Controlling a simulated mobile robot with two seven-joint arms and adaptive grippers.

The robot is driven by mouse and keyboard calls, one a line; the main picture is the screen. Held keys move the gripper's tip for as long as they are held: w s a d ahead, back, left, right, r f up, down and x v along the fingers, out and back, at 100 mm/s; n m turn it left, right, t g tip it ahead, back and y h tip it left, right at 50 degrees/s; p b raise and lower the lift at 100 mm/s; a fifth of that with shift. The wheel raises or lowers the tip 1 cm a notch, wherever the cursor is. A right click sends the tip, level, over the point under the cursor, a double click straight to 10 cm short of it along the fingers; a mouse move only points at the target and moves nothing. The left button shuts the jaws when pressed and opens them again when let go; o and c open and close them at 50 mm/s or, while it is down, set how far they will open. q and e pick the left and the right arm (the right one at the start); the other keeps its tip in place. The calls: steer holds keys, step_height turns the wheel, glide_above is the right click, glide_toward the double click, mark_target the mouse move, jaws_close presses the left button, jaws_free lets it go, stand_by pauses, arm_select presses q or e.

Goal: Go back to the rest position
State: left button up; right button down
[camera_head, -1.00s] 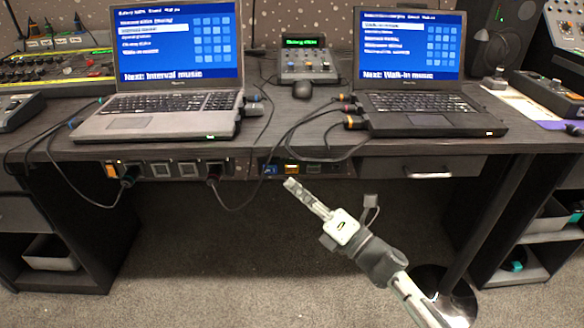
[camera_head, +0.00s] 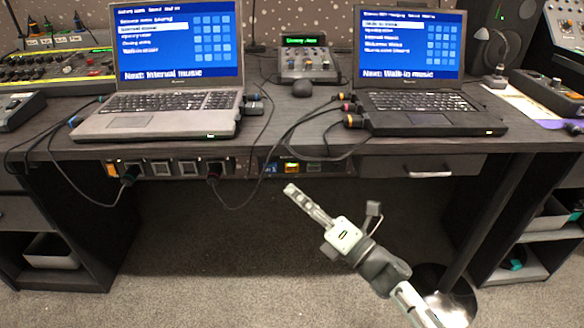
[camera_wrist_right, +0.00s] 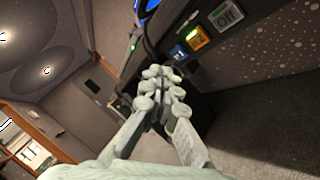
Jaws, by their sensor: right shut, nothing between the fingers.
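My right gripper (camera_head: 291,191) is in front of the desk, below its front edge, in the open space over the carpet. Its fingers are together and hold nothing. The right wrist view also shows the closed fingers (camera_wrist_right: 160,75), pointing toward the desk's underside. The fingers are apart from the row of lit buttons (camera_head: 291,168) under the desk edge. My left gripper shows in neither view.
The desk (camera_head: 300,130) bears a left laptop (camera_head: 160,103), a right laptop (camera_head: 420,100), a small fader console (camera_head: 308,65) and a mouse (camera_head: 302,88). Cables (camera_head: 262,150) hang over the front edge. A drawer (camera_head: 428,168) is at right. The carpet (camera_head: 230,235) is clear.

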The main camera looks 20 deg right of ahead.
steer(key=s+d+f+m+g+h+p, duration=0.35)
steer(key=d+f+m+h, duration=0.75)
steer(key=m, duration=0.6)
arm_select(q)
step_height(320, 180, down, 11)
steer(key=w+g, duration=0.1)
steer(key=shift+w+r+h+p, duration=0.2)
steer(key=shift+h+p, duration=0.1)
steer(key=shift+p, duration=0.05)
arm_select(e)
steer(key=s+f+m+g, duration=0.5)
steer(key=s+f+g, duration=0.1)
steer(key=s, duration=0.4)
steer(key=s+a+f+m+g, duration=0.1)
steer(key=s+f+m+g, duration=0.4)
steer(key=s, duration=0.5)
step_height(320, 180, down, 2)
steer(key=shift+f+m+g, duration=0.15)
steer(key=shift+m+g, duration=0.2)
steer(key=shift+m, duration=0.35)
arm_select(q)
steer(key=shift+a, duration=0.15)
arm_select(e)
steer(key=shift+w, duration=0.1)
